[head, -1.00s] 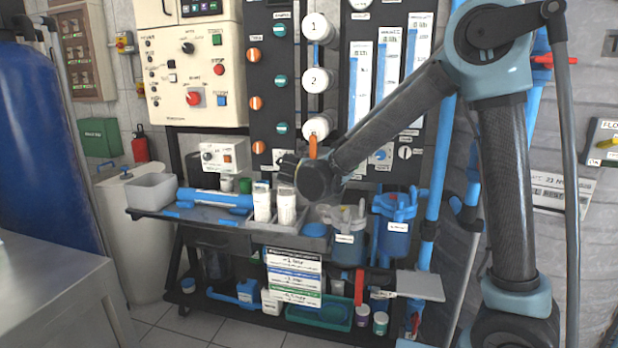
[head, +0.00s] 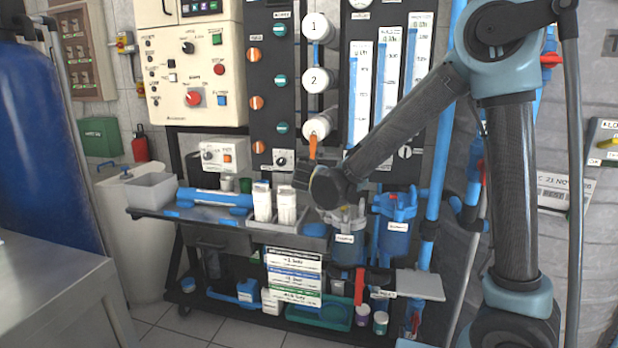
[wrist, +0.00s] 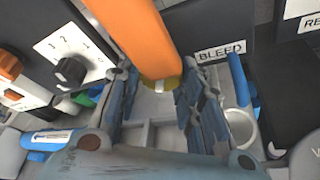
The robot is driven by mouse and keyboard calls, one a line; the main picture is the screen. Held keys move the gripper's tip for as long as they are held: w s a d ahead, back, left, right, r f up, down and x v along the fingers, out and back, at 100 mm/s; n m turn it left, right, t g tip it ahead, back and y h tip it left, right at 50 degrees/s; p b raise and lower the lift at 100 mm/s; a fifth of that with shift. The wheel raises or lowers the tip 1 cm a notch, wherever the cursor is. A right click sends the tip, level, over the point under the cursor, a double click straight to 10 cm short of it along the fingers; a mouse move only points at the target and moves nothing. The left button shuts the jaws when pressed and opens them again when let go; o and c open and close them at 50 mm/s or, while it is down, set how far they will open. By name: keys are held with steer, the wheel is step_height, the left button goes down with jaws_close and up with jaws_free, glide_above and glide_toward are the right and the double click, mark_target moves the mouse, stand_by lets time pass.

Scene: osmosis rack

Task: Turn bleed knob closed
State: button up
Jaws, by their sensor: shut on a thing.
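The bleed knob is an orange lever (wrist: 140,38) beside the BLEED label (wrist: 221,51) in the wrist view. In the head view the orange lever (head: 313,146) hangs just under the lowest white cylinder. My gripper (wrist: 160,80) has its two blue-grey fingers on either side of the lever's yellowish end and is shut on it. In the head view my gripper (head: 312,172) is at the lever's lower end, partly hidden by my wrist. The contact between pads and lever is partly hidden.
A dial (wrist: 70,70) with numbers is close on the left in the wrist view. A tray shelf (head: 215,222) with white bottles (head: 286,203) lies below my gripper. Blue-capped filter housings (head: 397,222) stand to the right. Flow gauges (head: 387,85) are behind my arm.

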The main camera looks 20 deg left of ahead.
steer(key=shift+d+m, duration=0.1)
steer(key=shift+m, duration=0.2)
steer(key=o, duration=1.1)
steer(key=shift+c, duration=0.2)
